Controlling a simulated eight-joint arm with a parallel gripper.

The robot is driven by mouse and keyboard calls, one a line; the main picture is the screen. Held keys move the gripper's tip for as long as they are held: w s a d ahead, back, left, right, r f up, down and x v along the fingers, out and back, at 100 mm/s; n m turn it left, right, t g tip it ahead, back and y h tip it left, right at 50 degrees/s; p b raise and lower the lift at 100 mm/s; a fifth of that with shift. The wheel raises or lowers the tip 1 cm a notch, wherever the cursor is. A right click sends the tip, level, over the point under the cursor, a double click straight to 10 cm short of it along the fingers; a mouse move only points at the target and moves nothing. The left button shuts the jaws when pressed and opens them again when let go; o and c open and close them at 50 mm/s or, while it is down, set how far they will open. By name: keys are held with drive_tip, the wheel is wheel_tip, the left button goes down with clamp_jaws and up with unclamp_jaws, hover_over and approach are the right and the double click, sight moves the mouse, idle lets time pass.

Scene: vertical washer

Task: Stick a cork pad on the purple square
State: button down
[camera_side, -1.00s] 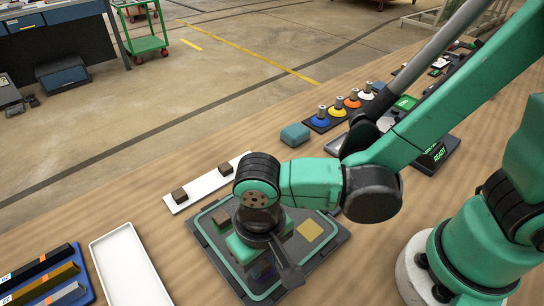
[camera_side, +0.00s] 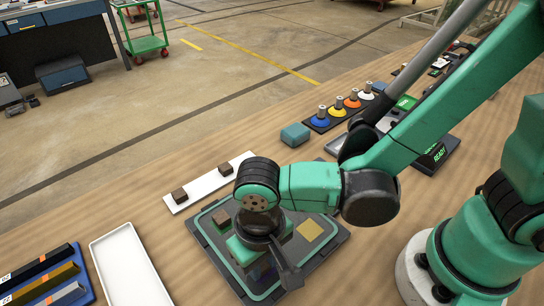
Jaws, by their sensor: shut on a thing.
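A dark board with a green outline (camera_side: 330,249) lies on the bench. It bears a yellow square (camera_side: 309,230) and a brown cork pad (camera_side: 221,217) near its left corner. A patch of purple-blue (camera_side: 263,272) shows below my gripper, mostly covered; I cannot make out its outline. My gripper (camera_side: 262,256) points down over the middle of the board and is shut on a cork pad, which its own body hides. I cannot tell whether that pad touches the board. Two more brown cork pads (camera_side: 180,195) sit apart on a white strip tray (camera_side: 203,184) behind the board.
An empty white tray (camera_side: 128,262) and a blue holder with coloured bars (camera_side: 45,280) lie at left. A teal block (camera_side: 295,135) and a rack of coloured-base pegs (camera_side: 337,112) stand behind. The bench between the teal block and strip tray is clear.

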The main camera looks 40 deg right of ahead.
drive_tip(key=c, duration=0.6)
unclamp_jaws()
drive_tip(key=shift+o, duration=0.2)
drive_tip(key=o, duration=0.4)
drive_tip(key=shift+c, duration=0.2)
drive_tip(key=shift+r, duration=3.5)
